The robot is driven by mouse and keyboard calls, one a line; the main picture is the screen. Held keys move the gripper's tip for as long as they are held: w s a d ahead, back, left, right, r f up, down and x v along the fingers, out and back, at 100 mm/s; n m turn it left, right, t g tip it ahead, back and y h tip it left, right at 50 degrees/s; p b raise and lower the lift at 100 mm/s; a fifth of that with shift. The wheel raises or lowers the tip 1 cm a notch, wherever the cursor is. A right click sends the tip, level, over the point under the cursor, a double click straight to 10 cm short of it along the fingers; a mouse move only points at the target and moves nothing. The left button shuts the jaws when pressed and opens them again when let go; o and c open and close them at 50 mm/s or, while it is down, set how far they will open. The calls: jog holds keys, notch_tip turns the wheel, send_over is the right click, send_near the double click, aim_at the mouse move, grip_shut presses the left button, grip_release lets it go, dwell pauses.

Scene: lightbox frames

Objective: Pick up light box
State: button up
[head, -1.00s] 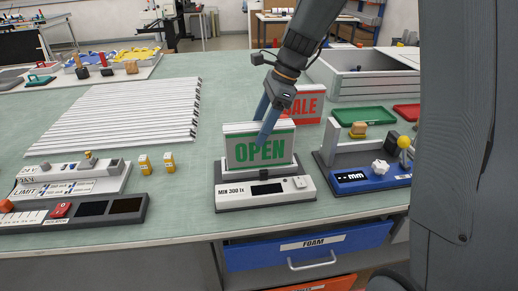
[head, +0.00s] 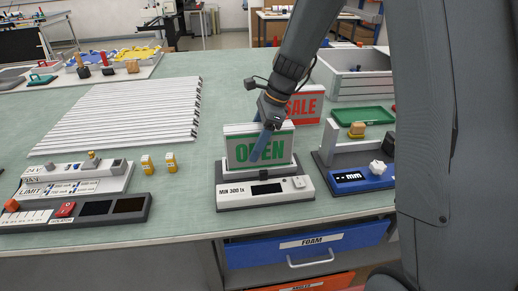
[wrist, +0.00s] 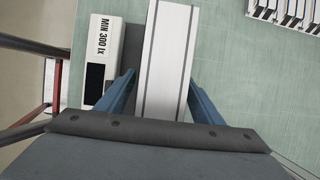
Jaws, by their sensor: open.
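In the wrist view the top of the light box (wrist: 168,55) runs between the two blue fingers (wrist: 160,98), one on each side, with a gap at the right finger. The gripper is open. The far finger is hidden behind the box in the head view.
A blue mm gauge (head: 361,180) is at the right, and white slats (head: 125,115) lie at the left.

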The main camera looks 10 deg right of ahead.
jog(key=shift+f, duration=0.2)
dwell(0.3)
grip_shut()
jog(key=shift+r, duration=0.1)
